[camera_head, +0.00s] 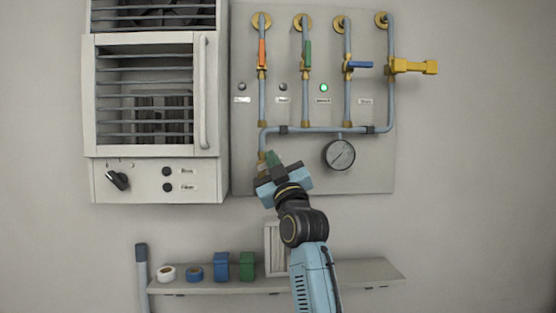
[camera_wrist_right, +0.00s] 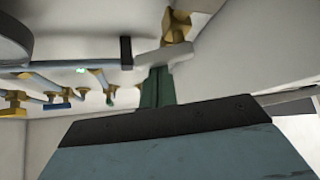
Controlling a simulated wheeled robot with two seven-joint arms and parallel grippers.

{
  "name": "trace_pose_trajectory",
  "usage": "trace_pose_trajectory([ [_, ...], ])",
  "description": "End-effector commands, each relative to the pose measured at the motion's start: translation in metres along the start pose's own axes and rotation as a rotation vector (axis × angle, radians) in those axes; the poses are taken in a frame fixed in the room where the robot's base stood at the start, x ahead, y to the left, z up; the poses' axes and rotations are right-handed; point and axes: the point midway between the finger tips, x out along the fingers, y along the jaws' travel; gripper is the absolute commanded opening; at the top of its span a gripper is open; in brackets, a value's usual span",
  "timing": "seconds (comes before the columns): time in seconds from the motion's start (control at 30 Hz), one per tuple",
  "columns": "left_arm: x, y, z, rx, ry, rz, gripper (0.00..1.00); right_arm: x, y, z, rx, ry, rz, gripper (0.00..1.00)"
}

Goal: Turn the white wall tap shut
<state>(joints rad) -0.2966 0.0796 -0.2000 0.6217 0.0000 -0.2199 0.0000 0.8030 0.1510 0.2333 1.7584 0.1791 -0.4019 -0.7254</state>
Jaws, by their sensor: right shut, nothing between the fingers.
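The white wall tap shows in the right wrist view as a pale lever handle (camera_wrist_right: 163,57) beside a brass valve body (camera_wrist_right: 177,24). In the head view the tap is mostly hidden behind my right gripper (camera_head: 271,158), at the lower left end of the blue pipework. My right gripper is shut and empty. In the right wrist view its green fingers (camera_wrist_right: 157,86) are together, with their tips at the handle's underside; I cannot tell whether they touch it. My left gripper is in neither view.
Above are taps with orange (camera_head: 262,53), green (camera_head: 307,53), blue (camera_head: 360,66) and yellow (camera_head: 416,67) handles. A gauge (camera_head: 339,154) hangs right of my gripper. A louvred cabinet (camera_head: 155,110) stands left. A shelf (camera_head: 350,275) with tape rolls is below.

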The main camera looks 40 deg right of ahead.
Motion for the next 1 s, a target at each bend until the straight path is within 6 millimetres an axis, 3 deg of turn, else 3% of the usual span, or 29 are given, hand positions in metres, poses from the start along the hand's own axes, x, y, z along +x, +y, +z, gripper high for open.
trace_pose_trajectory([
  [0.4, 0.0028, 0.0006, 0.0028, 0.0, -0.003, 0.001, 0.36, -0.0055, -0.0018, 0.0072, 0.258, -0.002, 0.2, 0.0],
  [1.0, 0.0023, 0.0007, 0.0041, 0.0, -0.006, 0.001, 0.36, -0.008, -0.001, 0.0105, 0.252, -0.001, 0.2, 0.0],
])
